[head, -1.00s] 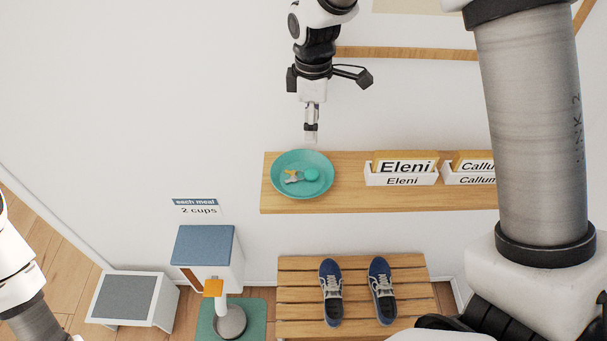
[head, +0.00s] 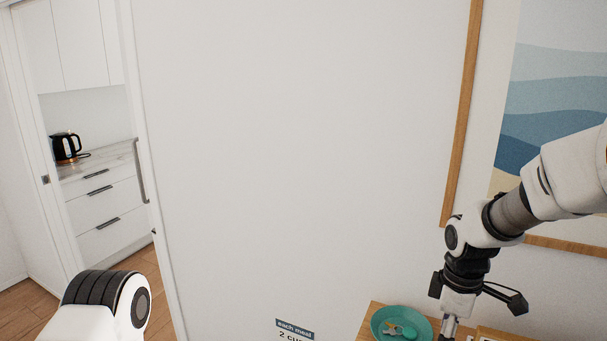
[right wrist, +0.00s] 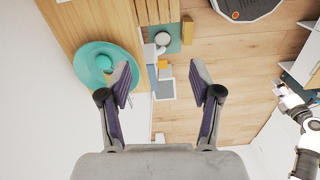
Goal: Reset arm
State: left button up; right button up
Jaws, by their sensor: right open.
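My right gripper (right wrist: 161,84) is open and empty in the right wrist view, with its two fingers wide apart. In the head view the right gripper (head: 449,328) hangs pointing down at the lower right, just right of a teal dish (head: 377,325).
The dish sits on a wooden wall shelf (head: 367,334). A white wall (head: 300,150) fills the middle. A doorway at left shows drawers (head: 100,205) and a black kettle (head: 66,147). A framed picture (head: 550,95) hangs at right, behind my right arm.

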notch_tip(320, 180, down, 10)
jog(key=s+r+g+b, duration=0.1)
jog(key=s+g+b, duration=0.1)
jog(key=s+a+f+m+g+b, duration=0.15)
jog(key=s+f+m+b, duration=0.65)
jog(key=s+f, duration=2.35)
jog(key=w+m+t, duration=0.3)
jog(key=w+m, duration=0.1)
jog(key=w, duration=0.2)
jog(key=shift+w+d+f, duration=0.25)
jog(key=shift+w+f, duration=0.1)
jog(key=shift+f, duration=0.1)
jog(key=shift+t, duration=0.25)
